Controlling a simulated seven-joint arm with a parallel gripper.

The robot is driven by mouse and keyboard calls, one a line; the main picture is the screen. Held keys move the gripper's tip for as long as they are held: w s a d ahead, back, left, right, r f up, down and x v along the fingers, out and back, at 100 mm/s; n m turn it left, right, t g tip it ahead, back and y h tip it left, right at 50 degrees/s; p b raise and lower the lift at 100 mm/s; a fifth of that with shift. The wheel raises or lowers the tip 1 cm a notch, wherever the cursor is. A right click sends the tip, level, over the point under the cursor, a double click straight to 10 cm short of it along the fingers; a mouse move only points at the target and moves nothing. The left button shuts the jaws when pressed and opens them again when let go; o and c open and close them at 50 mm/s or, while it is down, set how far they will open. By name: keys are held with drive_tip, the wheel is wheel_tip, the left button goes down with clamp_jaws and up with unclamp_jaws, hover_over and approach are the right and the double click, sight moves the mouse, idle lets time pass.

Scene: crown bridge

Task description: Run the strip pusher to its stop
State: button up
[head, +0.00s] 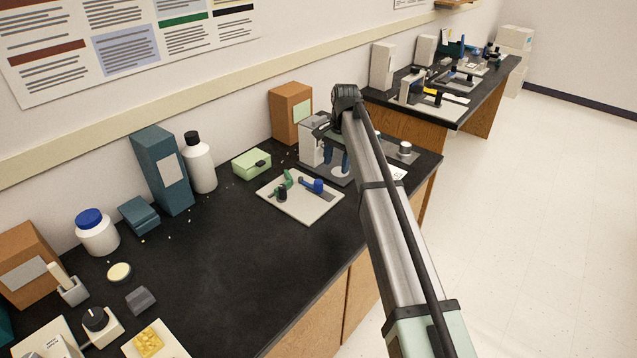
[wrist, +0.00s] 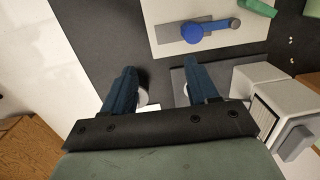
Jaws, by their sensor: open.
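My gripper (head: 337,162) is open, its two blue fingers pointing down over a bench device at the far right end of the near bench. It also shows in the wrist view (wrist: 159,78), with a gap between the fingers and nothing held. The device has a pale grey block (head: 310,148) and a dark base plate (head: 318,170); the block also shows at the right in the wrist view (wrist: 262,82). A white disc (head: 341,171) lies under the fingers. I cannot tell which part is the strip pusher; my arm and fingers hide some of the device.
A green box (head: 252,163) and a brown box (head: 290,112) stand behind. A grey cylinder (head: 405,148) is right of my arm.

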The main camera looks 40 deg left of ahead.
approach(318, 182)
drive_tip(key=shift+t+h, duration=0.3)
drive_tip(key=shift+t, duration=0.1)
drive_tip(key=f, duration=1)
drive_tip(key=shift+s+a, duration=0.25)
drive_tip(key=shift+c, duration=0.2)
drive_tip(key=c, duration=1)
drive_tip(key=shift+d, duration=0.9)
drive_tip(key=o, duration=1)
drive_tip(key=shift+a, duration=0.1)
drive_tip(key=shift+o, duration=0.2)
wheel_tip(318, 182, up, 14)
drive_tip(key=shift+f, duration=0.2)
